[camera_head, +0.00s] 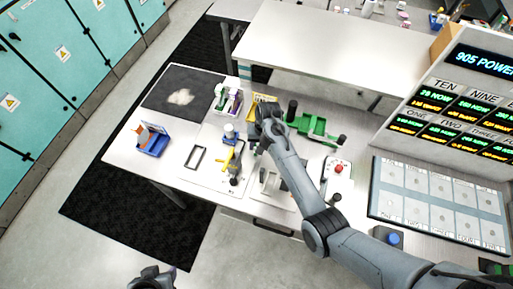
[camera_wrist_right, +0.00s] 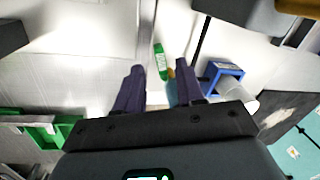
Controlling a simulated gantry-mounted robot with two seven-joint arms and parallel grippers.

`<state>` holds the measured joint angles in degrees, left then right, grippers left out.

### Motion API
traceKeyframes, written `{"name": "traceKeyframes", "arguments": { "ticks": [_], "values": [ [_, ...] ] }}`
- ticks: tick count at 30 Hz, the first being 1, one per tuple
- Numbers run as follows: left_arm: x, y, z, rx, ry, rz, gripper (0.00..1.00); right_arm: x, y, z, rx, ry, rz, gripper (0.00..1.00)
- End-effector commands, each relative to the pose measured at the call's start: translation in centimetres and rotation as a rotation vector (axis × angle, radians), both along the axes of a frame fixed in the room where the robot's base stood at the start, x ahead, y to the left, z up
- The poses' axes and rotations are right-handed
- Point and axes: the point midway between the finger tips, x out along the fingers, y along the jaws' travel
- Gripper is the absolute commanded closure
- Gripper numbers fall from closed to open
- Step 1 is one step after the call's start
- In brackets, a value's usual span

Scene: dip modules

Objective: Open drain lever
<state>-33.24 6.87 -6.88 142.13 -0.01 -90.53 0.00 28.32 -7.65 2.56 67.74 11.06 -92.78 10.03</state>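My right gripper (camera_head: 262,122) hangs over the back middle of the white table in the head view, beside a yellow object (camera_head: 262,99) that it partly hides. In the right wrist view, the gripper's two purple fingers (camera_wrist_right: 158,92) stand apart with nothing clearly held between them. A yellow lever-like handle (camera_head: 229,160) lies on a light plate, left of and nearer than this gripper. I cannot tell for sure which part is the drain lever. My left gripper (camera_head: 153,280) is at the bottom edge, away from the table, its fingers too unclear to judge.
A green fixture (camera_head: 314,127) stands right of the gripper, with a red button box (camera_head: 338,168) nearer. A blue holder (camera_head: 153,142) and a dark mat (camera_head: 184,92) are at left. A green bottle (camera_wrist_right: 160,62) shows beyond the fingers. The right display panel (camera_head: 455,105) bounds the space.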

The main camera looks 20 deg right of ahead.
Motion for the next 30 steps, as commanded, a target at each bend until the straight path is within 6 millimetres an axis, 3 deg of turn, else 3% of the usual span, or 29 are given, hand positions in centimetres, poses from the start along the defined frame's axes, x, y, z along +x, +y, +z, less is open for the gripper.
{"name": "traceKeyframes", "arguments": {
  "ticks": [8,20,27,30],
  "values": [
    [0.0,0.0,-0.2,0.000,0.000,0.000,0.57,0.2,0.5,-2.8,0.001,0.001,0.000,0.62],
    [0.0,0.0,-0.2,0.000,0.000,0.000,0.57,0.2,0.5,-3.3,0.001,-0.001,0.000,0.62],
    [0.0,0.0,-0.2,0.000,0.000,0.000,0.57,0.2,0.5,-3.3,0.001,-0.001,0.000,0.99],
    [0.0,0.0,-0.2,0.000,0.000,0.000,0.57,0.2,0.5,-3.3,0.001,-0.001,0.000,1.00]
  ]
}}
